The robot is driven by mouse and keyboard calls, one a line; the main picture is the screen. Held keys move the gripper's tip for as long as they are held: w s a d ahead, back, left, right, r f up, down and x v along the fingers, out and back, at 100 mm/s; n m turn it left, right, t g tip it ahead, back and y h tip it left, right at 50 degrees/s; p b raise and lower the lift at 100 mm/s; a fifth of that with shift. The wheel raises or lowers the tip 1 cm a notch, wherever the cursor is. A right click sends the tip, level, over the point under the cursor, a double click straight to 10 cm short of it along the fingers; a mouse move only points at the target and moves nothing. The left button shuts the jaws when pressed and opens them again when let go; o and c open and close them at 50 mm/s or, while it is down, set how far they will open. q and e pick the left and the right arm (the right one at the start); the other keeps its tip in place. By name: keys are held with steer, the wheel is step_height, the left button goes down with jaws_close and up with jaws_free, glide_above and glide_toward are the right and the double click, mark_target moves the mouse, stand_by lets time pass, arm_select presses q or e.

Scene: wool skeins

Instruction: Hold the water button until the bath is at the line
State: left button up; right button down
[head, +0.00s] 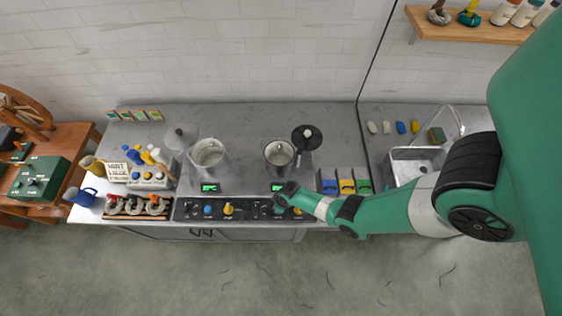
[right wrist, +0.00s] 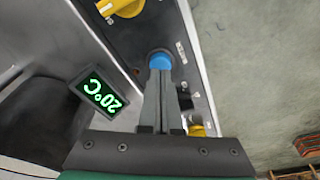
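My right gripper (head: 283,196) reaches in from the right to the front control panel (head: 190,208). In the right wrist view the gripper (right wrist: 160,68) is shut, fingers together, with its tips at the round blue button (right wrist: 160,58). The tips look to be touching it, but I cannot tell how far it is pressed. The right metal pot (head: 278,155) stands behind the gripper; its water level and line are too small to tell. The left pot (head: 208,155) stands further left. My left gripper is not in view.
A green display (right wrist: 102,91) reads 20°C. Yellow knobs (right wrist: 120,8) flank the button. A dark round lid (head: 307,137) is beside the right pot. Skeins (head: 137,206) lie on a rack at the left front. A sink (head: 415,165) is at the right.

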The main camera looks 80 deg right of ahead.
steer(key=shift+f+b, duration=0.65)
steer(key=shift+f, duration=0.1)
steer(key=shift+r, duration=0.1)
stand_by(5.9)
step_height(320, 180, up, 7)
steer(key=p, duration=0.7)
